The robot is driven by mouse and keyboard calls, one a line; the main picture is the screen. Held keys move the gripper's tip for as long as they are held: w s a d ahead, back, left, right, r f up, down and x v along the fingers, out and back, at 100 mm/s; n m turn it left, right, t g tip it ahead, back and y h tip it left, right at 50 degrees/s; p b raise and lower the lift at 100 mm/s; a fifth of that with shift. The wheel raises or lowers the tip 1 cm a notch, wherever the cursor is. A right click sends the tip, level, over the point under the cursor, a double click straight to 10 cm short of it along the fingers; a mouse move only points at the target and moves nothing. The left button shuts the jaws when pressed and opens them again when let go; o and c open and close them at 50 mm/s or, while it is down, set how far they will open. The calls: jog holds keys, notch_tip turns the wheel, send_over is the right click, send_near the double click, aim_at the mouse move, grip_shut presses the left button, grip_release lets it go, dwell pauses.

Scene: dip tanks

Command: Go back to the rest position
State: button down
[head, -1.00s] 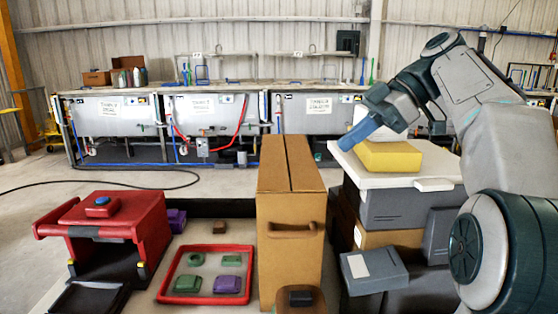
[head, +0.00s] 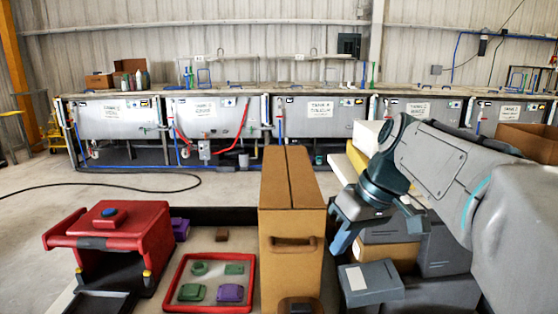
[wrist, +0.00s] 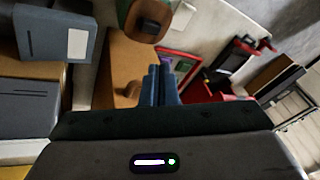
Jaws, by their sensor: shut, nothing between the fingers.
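My gripper (head: 340,243) is at the right in the head view, pointing down beside the tall brown cardboard box (head: 291,215), over the stack of grey boxes. In the wrist view its two blue fingers (wrist: 161,86) are together with nothing between them. Beyond the fingers, the wrist view shows the brown box (wrist: 125,72), the red-rimmed tray (wrist: 182,65) and the red machine (wrist: 222,85). In the head view my arm hides part of the stack at the right.
A grey box with a white label (head: 371,284) lies below my gripper. The red tray (head: 172,272) holds several green and purple parts, with the red machine (head: 135,222) to its left. Tanks (head: 318,117) line the back wall. Open floor lies between.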

jog(key=s+d+f+m+h+p, duration=0.1)
jog(key=s+d+f+m+h, duration=0.1)
jog(key=s+f, duration=0.4)
jog(key=s+d+f+m+t+h+p, duration=0.1)
jog(key=s+f+m+h+p, duration=0.1)
jog(key=s+f+m, duration=0.2)
notch_tip(320, 180, down, 2)
jog(key=shift+s+d, duration=0.4)
jog(key=shift+s, duration=0.5)
jog(key=shift+a, duration=0.1)
